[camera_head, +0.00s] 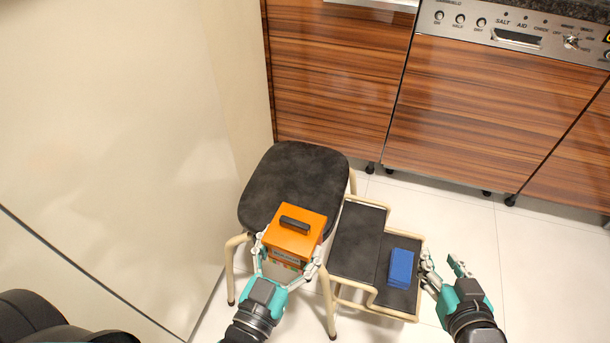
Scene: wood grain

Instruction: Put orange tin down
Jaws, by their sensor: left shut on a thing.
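The orange tin (306,239) is a box with a dark handle on its lid. My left gripper (288,262) is shut on the orange tin, with a finger on either side of its near part. The tin shows over the near part of the dark stool seat (292,178); I cannot tell whether it touches the seat. My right gripper (443,268) is open and empty, to the right of the step stool. Its fingers are apart.
A two-step stool (357,240) with a pale frame stands right of the seat. A blue block (401,268) lies on its lower step. Wooden cabinets (340,80) and an appliance panel (520,32) are behind. A pale wall is at left. Bare floor (540,260) is at right.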

